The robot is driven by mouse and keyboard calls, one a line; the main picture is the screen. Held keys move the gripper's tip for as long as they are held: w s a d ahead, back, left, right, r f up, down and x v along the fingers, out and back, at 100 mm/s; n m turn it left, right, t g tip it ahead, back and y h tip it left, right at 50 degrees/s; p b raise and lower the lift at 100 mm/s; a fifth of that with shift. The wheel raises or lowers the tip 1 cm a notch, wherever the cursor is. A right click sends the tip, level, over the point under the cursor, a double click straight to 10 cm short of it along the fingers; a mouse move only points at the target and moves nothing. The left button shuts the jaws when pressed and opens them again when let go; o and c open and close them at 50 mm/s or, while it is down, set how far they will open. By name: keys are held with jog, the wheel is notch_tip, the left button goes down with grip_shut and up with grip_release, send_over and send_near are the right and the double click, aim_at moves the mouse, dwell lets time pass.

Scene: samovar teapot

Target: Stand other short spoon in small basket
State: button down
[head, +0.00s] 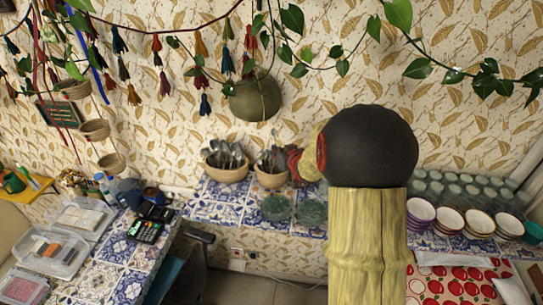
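A small woven basket (271,180) stands on the blue-and-white tiled counter at the back, with dark metal utensils (272,158) upright in it. A larger woven basket (227,175) just left of it holds several metal spoons (232,154), handles and bowls leaning. I cannot tell which spoon is the short one. My gripper cannot be made out; no fingers show clearly.
Dark red and yellow shapes (296,163) sit right of the small basket. Two green glass bowls (276,207) stand in front. Striped bowls (451,220) and many glasses line the right. Plastic boxes (50,248) and a card terminal (145,230) are on the left counter.

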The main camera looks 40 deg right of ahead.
aim_at(279, 175)
jog(key=shift+d+f+b, duration=0.1)
jog(key=shift+f+b, duration=3.7)
jog(key=shift+f, duration=0.85)
jog(key=shift+s+a+f+b, duration=0.1)
jog(key=shift+s+f+b, duration=0.15)
jog(key=shift+f, duration=0.3)
jog(key=shift+s+a+f+b, duration=0.1)
jog(key=shift+f+b, duration=0.1)
jog(key=shift+f, duration=0.35)
jog(key=c, duration=1.9)
grip_release()
jog(key=shift+f, duration=0.1)
jog(key=v, duration=0.4)
jog(key=r+v, duration=0.1)
jog(key=v, duration=0.7)
jog(key=shift+w+d+r, duration=0.3)
jog(key=shift+d+r, duration=0.05)
jog(key=shift+r, duration=0.05)
jog(key=shift+t, duration=0.3)
